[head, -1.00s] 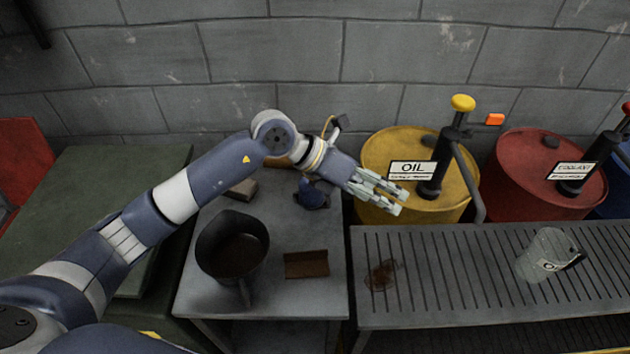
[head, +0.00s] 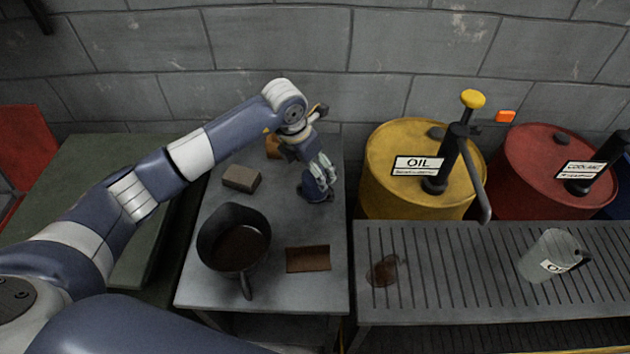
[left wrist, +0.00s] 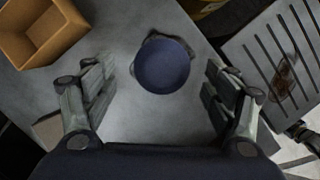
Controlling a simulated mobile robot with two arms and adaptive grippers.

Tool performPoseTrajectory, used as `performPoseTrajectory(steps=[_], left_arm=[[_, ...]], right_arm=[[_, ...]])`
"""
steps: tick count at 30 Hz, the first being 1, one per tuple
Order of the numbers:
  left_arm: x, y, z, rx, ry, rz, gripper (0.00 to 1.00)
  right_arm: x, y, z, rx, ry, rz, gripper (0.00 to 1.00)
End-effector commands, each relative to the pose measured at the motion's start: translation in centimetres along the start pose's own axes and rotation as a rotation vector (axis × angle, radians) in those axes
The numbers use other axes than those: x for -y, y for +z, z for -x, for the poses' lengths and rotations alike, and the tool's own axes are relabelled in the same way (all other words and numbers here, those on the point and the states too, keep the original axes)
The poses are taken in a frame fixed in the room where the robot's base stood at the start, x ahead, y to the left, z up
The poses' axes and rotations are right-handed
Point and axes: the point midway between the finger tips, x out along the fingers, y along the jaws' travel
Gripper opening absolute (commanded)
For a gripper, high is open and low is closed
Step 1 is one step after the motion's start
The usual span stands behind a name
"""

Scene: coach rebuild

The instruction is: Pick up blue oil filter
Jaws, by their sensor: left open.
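The blue oil filter (head: 314,191) stands on the grey metal table, near its right edge. In the left wrist view its round blue top (left wrist: 162,66) shows, with a dark uneven patch around its base. My left gripper (head: 323,171) is above the filter and points down. In the left wrist view my left gripper (left wrist: 160,85) is open, with one finger to each side of the filter and a gap on both sides. The gripper hides part of the filter in the head view.
The table (head: 205,285) also holds a dark pan (head: 232,217), a brown flat piece (head: 308,259), a grey-brown block (head: 241,178) and an open orange-brown box (left wrist: 38,32). A yellow oil drum (head: 385,150) stands to the right. A slatted bench (head: 450,290) holds a metal jug (head: 550,254).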

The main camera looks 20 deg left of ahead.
Motion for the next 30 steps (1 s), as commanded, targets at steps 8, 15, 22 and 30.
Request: performPoseTrajectory(steps=[8, 15, 22, 30], left_arm=[[0.3, 0.0, -3.7, -0.002, -0.003, -0.001, 0.78], [0.3, 0.0, -4.1, 0.0, -0.002, -0.001, 0.78], [0.2, 0.0, -4.1, 0.0, -0.002, -0.001, 0.35], [0.2, 0.1, -4.0, 0.002, -0.002, -0.001, 0.2]], right_arm=[[-0.1, -0.1, 1.1, 0.0, 0.0, -0.001, 0.4], [0.0, -0.1, 1.0, 0.0, 0.0, -0.001, 0.4], [0.0, -0.2, 1.0, -0.001, 0.0, 0.0, 0.4], [0.0, -0.3, 1.0, -0.002, 0.0, 0.0, 0.4]])
